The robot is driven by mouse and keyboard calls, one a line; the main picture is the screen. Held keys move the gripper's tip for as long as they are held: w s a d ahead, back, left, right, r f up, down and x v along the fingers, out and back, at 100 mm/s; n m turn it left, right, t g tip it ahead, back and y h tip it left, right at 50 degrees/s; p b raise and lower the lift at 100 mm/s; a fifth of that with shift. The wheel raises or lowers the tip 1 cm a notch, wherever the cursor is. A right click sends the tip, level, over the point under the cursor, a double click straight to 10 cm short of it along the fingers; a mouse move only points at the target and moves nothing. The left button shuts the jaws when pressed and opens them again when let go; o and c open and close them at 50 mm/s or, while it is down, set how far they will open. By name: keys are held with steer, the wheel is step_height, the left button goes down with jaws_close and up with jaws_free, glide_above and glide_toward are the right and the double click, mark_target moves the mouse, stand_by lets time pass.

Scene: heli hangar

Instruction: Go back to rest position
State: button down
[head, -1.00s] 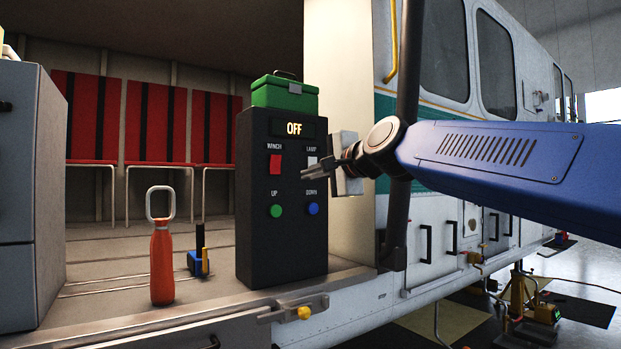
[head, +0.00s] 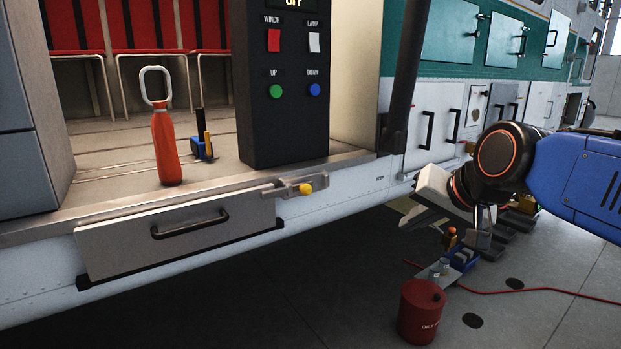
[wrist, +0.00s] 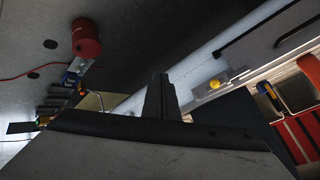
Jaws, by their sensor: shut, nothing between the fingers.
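My gripper (head: 415,222) hangs at the right of the head view, in front of the helicopter's lower side panels, tilted down and left. In the wrist view its fingers (wrist: 158,95) lie together with nothing between them. It is apart from the black control box (head: 285,85), which stands on the cabin floor edge with a red WINCH switch (head: 274,41), a white LAMP switch (head: 314,42), a green UP button (head: 275,91) and a blue DOWN button (head: 315,90). The box's display is partly cut off at the top of the head view.
An orange handle tool (head: 165,145) stands on the cabin floor. Below it is a closed drawer (head: 180,236), beside a latch with a yellow knob (head: 306,189). A red drum (head: 421,310) stands on the hangar floor below my gripper. The floor at lower centre is clear.

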steer(key=s+d+f+n+g+h, duration=0.1)
steer(key=s+d+f, duration=0.3)
steer(key=s+f, duration=0.4)
steer(key=s+d+f+n+g+h, duration=0.2)
steer(key=s+d+f, duration=0.3)
steer(key=s+f, duration=0.3)
step_height(320, 180, down, 3)
steer(key=shift+s+r+n+g, duration=0.1)
steer(key=shift+s+n+g, duration=0.1)
steer(key=shift+n+g, duration=0.15)
